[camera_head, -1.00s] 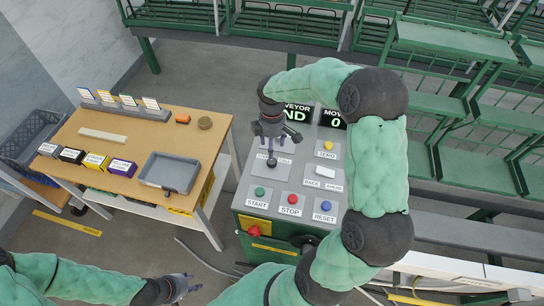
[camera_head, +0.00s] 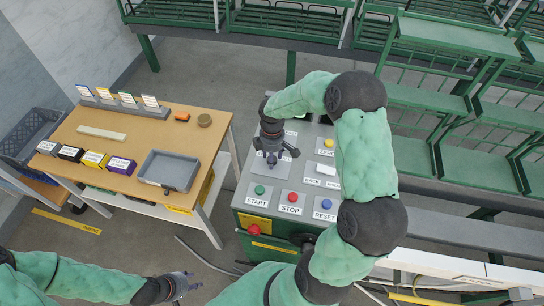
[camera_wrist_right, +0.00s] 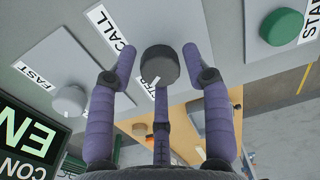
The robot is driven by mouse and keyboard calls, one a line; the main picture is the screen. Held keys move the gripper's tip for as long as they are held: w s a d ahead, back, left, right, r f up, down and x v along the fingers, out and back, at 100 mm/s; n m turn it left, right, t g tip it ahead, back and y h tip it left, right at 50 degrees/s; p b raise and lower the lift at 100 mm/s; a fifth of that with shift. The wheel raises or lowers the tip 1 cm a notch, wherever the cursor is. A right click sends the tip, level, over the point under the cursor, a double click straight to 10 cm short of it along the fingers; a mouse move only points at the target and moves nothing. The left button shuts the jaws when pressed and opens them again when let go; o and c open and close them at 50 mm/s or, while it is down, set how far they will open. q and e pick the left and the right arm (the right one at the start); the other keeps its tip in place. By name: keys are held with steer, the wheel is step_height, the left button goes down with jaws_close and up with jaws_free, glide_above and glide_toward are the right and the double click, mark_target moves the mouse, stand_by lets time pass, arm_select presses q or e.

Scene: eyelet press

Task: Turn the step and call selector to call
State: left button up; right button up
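The step and call selector is a dark round knob (camera_wrist_right: 160,65) on a grey plate, seen in the right wrist view. A CALL label (camera_wrist_right: 112,32) is beside it, and another label is partly hidden behind the knob. My right gripper (camera_head: 272,162) is over the selector in the head view and hides most of it. In the right wrist view its fingers (camera_wrist_right: 160,62) are spread around the knob, with visible gaps at the two side fingertips. My left gripper (camera_head: 187,285) is low in the head view, away from the panel, with its fingers apart and nothing seen between them.
The panel also has a green START button (camera_head: 260,190), a red STOP button (camera_head: 293,197), a blue RESET button (camera_head: 326,204), a yellow button (camera_head: 328,143) and a white switch (camera_head: 326,169). A lit display (camera_wrist_right: 28,132) is close by. A wooden table (camera_head: 135,140) stands left.

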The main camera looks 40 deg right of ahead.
steer(key=c, duration=0.6)
steer(key=shift+c, duration=0.2)
steer(key=shift+m, duration=0.3)
steer(key=m+b, duration=0.1)
steer(key=m, duration=0.2)
steer(key=m+b, duration=0.1)
steer(key=m, duration=0.3)
steer(key=m+b, duration=0.2)
steer(key=m, duration=0.4)
steer(key=shift+m, duration=0.3)
